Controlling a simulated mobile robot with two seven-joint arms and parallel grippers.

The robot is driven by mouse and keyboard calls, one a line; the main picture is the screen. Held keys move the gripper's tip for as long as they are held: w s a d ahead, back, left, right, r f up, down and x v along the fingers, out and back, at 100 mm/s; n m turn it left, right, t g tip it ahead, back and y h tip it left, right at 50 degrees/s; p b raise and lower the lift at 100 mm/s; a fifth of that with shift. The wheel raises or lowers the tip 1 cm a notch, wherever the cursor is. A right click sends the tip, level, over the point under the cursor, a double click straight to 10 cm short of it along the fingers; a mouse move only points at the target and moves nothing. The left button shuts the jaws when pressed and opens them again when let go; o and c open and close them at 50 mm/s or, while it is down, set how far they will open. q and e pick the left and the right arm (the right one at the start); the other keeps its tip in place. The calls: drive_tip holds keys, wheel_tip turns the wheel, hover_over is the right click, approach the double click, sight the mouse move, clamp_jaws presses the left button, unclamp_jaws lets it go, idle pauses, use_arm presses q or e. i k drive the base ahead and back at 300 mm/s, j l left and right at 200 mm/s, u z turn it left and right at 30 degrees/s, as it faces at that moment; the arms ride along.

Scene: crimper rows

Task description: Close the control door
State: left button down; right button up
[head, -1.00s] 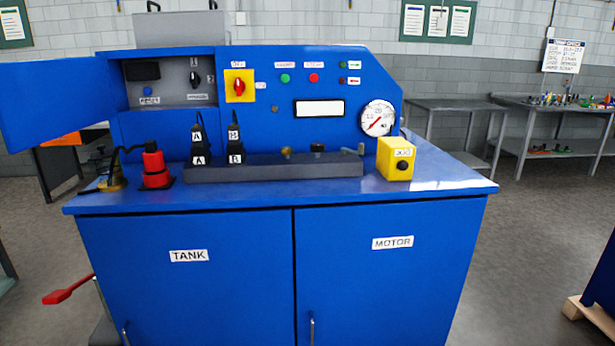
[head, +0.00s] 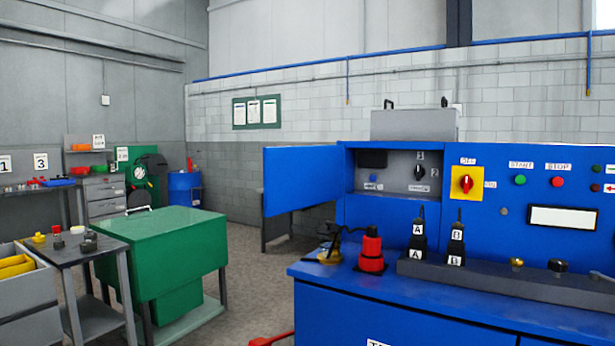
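The blue control door (head: 301,180) is on the left side of the blue machine's raised panel. It stands swung open to the left. Behind it, the open control box (head: 397,172) shows a grey inner plate with a dark display, a blue button and a black rotary switch (head: 418,173). Neither of my grippers shows in the head view.
On the machine's top (head: 345,283) stand a red plug-like part (head: 371,252) and black connectors marked A (head: 417,241) and B (head: 456,244). A green cabinet (head: 160,245) and a small grey table (head: 75,255) stand at left.

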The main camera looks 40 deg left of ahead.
sight(295, 178)
drive_tip(key=i+j, duration=0.15)
drive_tip(key=j, duration=0.55)
drive_tip(key=i+j+z, duration=0.1)
drive_tip(key=j, duration=0.6)
drive_tip(key=i+j, duration=0.15)
drive_tip(key=j, duration=0.6)
drive_tip(key=i+j+z, duration=0.15)
drive_tip(key=j, duration=0.55)
drive_tip(key=i+j, duration=0.1)
drive_tip(key=j, duration=0.65)
